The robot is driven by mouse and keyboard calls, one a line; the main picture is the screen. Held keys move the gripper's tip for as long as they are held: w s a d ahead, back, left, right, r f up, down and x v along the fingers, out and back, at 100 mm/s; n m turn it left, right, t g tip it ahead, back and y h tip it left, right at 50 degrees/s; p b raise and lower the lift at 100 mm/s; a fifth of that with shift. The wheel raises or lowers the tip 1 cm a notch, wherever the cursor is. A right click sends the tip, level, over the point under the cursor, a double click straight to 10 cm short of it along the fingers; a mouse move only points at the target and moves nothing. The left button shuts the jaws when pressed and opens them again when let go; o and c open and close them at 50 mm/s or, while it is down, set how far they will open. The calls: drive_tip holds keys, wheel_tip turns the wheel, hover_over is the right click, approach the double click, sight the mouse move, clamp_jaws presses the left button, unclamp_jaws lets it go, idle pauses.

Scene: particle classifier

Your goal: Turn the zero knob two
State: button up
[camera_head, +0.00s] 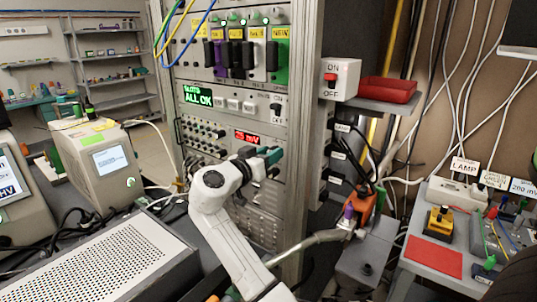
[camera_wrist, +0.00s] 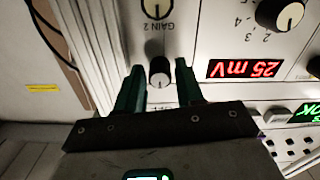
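A small dark knob with a pale cap (camera_wrist: 160,72) sits on the white panel in the wrist view. Its label is mostly hidden by my gripper, so I cannot read which knob it is. My gripper (camera_wrist: 160,64) is open, with one green finger on either side of this knob and a small gap showing at the fingers. In the head view my gripper (camera_head: 268,157) is at the rack's panel, and its fingertips and the knob are hard to make out there.
In the wrist view a knob labelled GAIN 2 (camera_wrist: 157,9) is close by, with a larger numbered knob (camera_wrist: 289,14) and a red 25 mV display (camera_wrist: 243,69) to the right. In the head view, the rack's upright (camera_head: 303,130) stands right of my gripper, and a grille-topped box (camera_head: 105,262) lies lower left.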

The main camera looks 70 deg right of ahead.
drive_tip(key=shift+c, duration=0.5)
clamp_jaws()
drive_tip(key=shift+n, duration=0.4)
drive_tip(key=shift+w+a+r+n+p, duration=0.1)
drive_tip(key=shift+n+p, duration=5.7)
drive_tip(key=shift+n, duration=3.8)
